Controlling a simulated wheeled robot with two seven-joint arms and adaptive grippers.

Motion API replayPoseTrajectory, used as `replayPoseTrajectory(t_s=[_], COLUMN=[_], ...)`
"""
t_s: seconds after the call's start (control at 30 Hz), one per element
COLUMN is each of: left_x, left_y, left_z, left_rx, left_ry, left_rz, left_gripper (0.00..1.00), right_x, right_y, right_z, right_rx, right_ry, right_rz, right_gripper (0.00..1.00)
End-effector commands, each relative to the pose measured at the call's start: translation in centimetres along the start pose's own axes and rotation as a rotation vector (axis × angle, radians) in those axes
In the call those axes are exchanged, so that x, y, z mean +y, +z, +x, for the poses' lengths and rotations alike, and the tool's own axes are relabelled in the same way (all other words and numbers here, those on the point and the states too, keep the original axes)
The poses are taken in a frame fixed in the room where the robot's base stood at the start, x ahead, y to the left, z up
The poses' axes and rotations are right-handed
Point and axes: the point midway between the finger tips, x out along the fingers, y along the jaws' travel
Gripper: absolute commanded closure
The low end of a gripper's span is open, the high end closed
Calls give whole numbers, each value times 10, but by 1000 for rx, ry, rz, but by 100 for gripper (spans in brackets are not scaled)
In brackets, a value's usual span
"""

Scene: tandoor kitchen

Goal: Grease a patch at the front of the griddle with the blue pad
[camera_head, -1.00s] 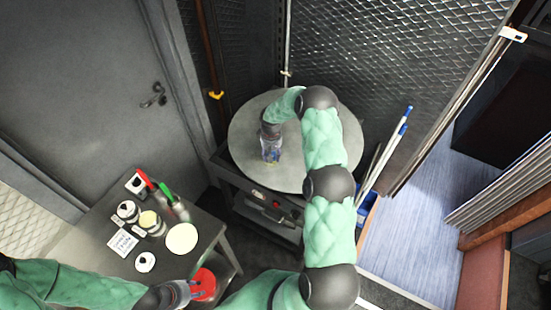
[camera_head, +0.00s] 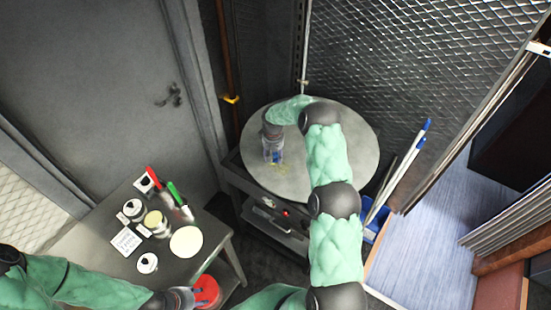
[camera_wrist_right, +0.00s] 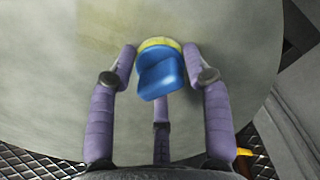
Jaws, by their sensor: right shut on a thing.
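The griddle (camera_head: 358,150) is a round grey plate on a dark stand in the corner. My right gripper (camera_head: 273,156) reaches down to its left front part. The blue pad (camera_wrist_right: 162,76) sits between the gripper's purple fingers in the right wrist view, with a yellow rim at its far end. The pad shows only as a small blue bit (camera_head: 277,157) in the head view. A faint yellowish mark (camera_head: 283,169) shows on the plate beside it. My left gripper (camera_head: 186,297) is at the bottom edge, beside a red round thing (camera_head: 207,290); its fingers are unclear.
A side table (camera_head: 90,232) at left holds several jars, a red-capped and a green-capped bottle, a label card and a pale disc (camera_head: 186,241). A blue bin (camera_head: 374,232) with long sticks stands right of the griddle. Mesh walls close in behind.

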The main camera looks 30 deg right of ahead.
Motion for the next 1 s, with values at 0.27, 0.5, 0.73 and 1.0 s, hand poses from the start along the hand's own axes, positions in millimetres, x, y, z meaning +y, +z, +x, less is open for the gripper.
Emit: replayPoseTrajectory(t_s=[0.27, 0.5, 0.73, 1.0], left_x=[-6, -9, -11, -14], left_y=[-1, -2, -1, -2], left_z=[18, 25, 30, 37], left_rx=[0, 2, 0, 2], left_ry=[0, 0, 0, -1], left_rz=[0, 1, 0, -6], left_gripper=[60, 60, 60, 60], right_x=[-12, -19, -16, -6], right_y=[-19, -30, -33, -36], right_z=[4, 4, 5, 7], right_rx=[1, -1, 0, -1], right_ry=[0, -1, 0, -1], right_rz=[-1, -1, 0, 0], right_gripper=[77, 77, 77, 77])
